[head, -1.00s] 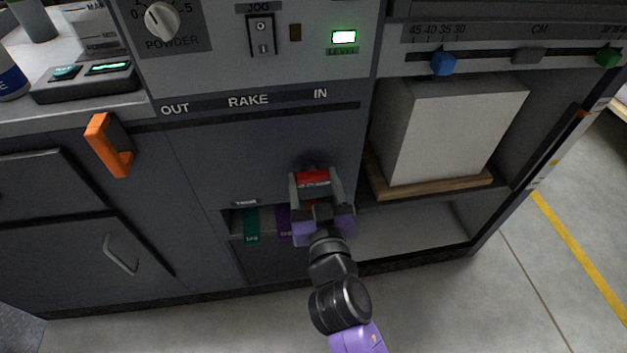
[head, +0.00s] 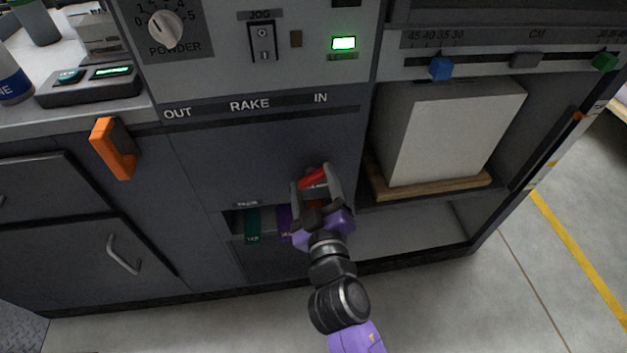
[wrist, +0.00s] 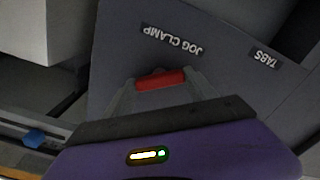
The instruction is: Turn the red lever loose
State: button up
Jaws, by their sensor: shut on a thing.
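The red lever (head: 313,177) is on the dark front panel of the machine, below the "IN" end of the RAKE slot. It sits tilted in the head view, its right end higher. My gripper (head: 317,189) is shut on the lever, one finger at each end. In the wrist view the red lever (wrist: 160,81) lies between my two fingertips (wrist: 158,84), under a "JOG CLAMP" label (wrist: 172,38). The lever's mount is mostly hidden by my gripper.
To the left are an orange handle (head: 114,148) and a slot with a green tab (head: 252,226) and a purple tab (head: 284,222). To the right a white paper stack (head: 450,130) stands on a wooden board (head: 435,187). A green indicator (head: 343,43) is lit above.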

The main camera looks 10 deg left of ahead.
jog(key=n+p, duration=0.1)
jog(key=n, duration=0.4)
jog(key=shift+n, duration=0.3)
jog(key=n+p, duration=0.2)
jog(key=n, duration=0.3)
jog(key=shift+f+n, duration=0.1)
jog(key=shift+n, duration=0.2)
jog(key=shift+a, duration=0.1)
jog(key=o, duration=1.4)
jog(key=shift+c, duration=0.2)
jog(key=v, duration=0.8)
